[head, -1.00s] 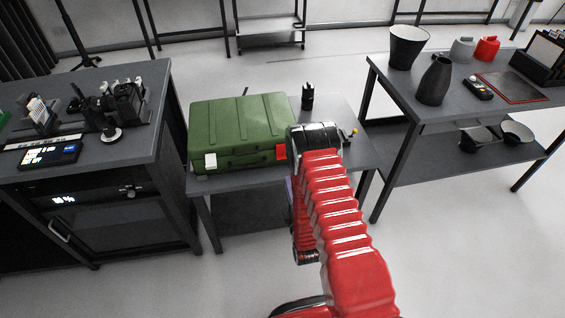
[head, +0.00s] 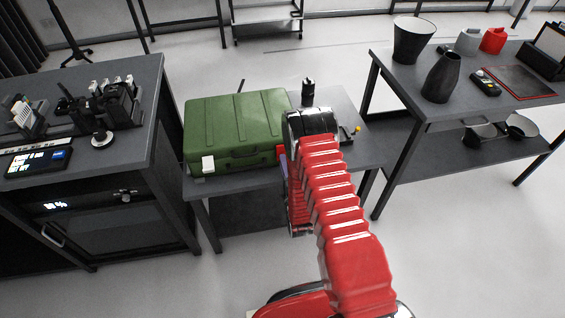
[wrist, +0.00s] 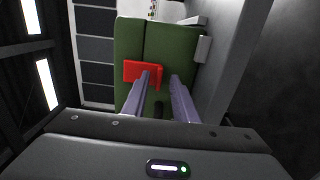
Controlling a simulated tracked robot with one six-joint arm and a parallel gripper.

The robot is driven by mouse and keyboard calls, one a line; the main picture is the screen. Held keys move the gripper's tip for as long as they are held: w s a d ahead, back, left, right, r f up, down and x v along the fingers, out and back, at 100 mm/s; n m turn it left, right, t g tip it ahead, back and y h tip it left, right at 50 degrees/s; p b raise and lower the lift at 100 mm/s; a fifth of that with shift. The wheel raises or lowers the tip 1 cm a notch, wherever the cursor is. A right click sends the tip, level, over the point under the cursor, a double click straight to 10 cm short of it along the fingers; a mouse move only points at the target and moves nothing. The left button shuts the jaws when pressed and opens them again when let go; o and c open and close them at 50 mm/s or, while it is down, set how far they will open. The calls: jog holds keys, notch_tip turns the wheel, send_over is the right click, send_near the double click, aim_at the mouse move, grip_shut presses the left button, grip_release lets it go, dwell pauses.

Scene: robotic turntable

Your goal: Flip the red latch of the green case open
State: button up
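The green case (head: 235,125) stands closed on a low grey table in the head view, with a white latch (head: 208,165) at its front left. The red latch (wrist: 131,71) shows on the green case (wrist: 172,45) in the wrist view. My gripper (wrist: 162,82) has its two purple-grey fingers apart, with nothing clearly held between them. The left fingertip overlaps the red latch, and a bit of red shows just right of that tip. I cannot tell whether they touch. In the head view, my arm covers the fingertips and most of the case's front right corner.
A small black bottle (head: 308,93) stands behind my wrist on the low table (head: 240,181). A bench with equipment (head: 130,150) is close on the left. A right-hand table (head: 455,108) holds vases and a red can. Open floor lies in front.

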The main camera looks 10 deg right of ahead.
jog(key=shift+w, duration=0.1)
jog(key=shift+c, duration=0.5)
grip_shut()
